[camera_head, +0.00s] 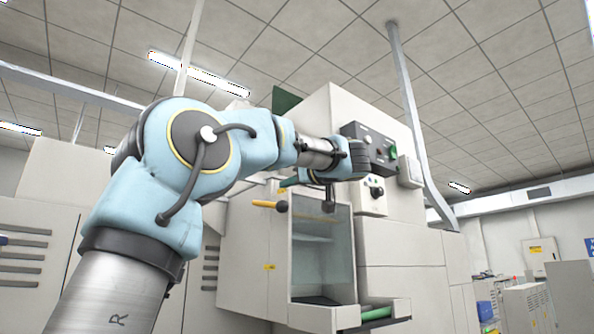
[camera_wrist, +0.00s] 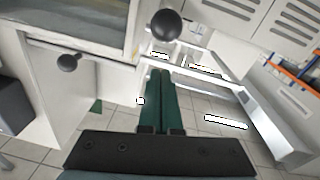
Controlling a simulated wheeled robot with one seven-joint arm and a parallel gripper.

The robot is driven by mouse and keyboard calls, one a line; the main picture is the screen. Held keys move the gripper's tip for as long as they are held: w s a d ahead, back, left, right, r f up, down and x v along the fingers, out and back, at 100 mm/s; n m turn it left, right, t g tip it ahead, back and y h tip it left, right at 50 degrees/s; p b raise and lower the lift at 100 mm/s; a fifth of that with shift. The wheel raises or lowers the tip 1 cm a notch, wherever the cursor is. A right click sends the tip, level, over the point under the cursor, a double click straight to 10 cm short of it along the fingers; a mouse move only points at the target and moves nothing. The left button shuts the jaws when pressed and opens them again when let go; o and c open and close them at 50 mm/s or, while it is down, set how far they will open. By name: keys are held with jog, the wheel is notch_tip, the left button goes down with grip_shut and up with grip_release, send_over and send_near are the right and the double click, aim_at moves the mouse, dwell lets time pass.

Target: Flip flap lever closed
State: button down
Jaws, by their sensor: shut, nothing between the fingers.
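A lever with a yellow handle and a black ball end (camera_head: 270,205) sticks out at the upper left of the machine's glazed opening (camera_head: 322,258). A dark knob (camera_head: 328,207) shows at the opening's top edge. In the wrist view a black ball (camera_wrist: 166,28) is at top centre, beyond my fingertips, and a smaller black knob (camera_wrist: 68,62) is at the left. I cannot tell which ball matches the lever. My gripper (camera_wrist: 159,73) has its green fingers together, with nothing between them. In the head view its fingers (camera_head: 289,182) show just above the yellow handle.
The pale machine body (camera_head: 258,255) stands close beside my arm. A control box with buttons (camera_head: 370,147) is near my wrist. A tray with a green roll (camera_head: 377,314) juts out at the bottom.

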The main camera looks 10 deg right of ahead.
aim_at(285, 204)
jog(key=shift+w+f, duration=0.2)
jog(key=shift+f, duration=0.4)
jog(key=shift+w+f, duration=0.15)
jog(key=shift+f, duration=0.45)
jog(key=shift+d, duration=0.1)
notch_tip(285, 204, down, 3)
jog(key=t+b, duration=0.1)
jog(key=b, duration=0.3)
jog(key=shift+w, duration=0.1)
jog(key=shift+w+a+f+t+y+b, duration=0.3)
jog(key=shift+w+f+t+b, duration=0.3)
jog(key=shift+f+b, duration=0.95)
jog(key=shift+w+a+f+t+y+b, duration=0.15)
jog(key=shift+w+a+f+t+b, duration=0.35)
jog(key=shift+f+b, duration=1.05)
jog(key=shift+w+a+f+t+y+b, duration=0.25)
jog(key=shift+w+f+t+b, duration=0.6)
jog(key=shift+b, duration=1.1)
jog(key=shift+f+g, duration=0.25)
jog(key=shift+f, duration=0.05)
jog(key=shift+r, duration=0.1)
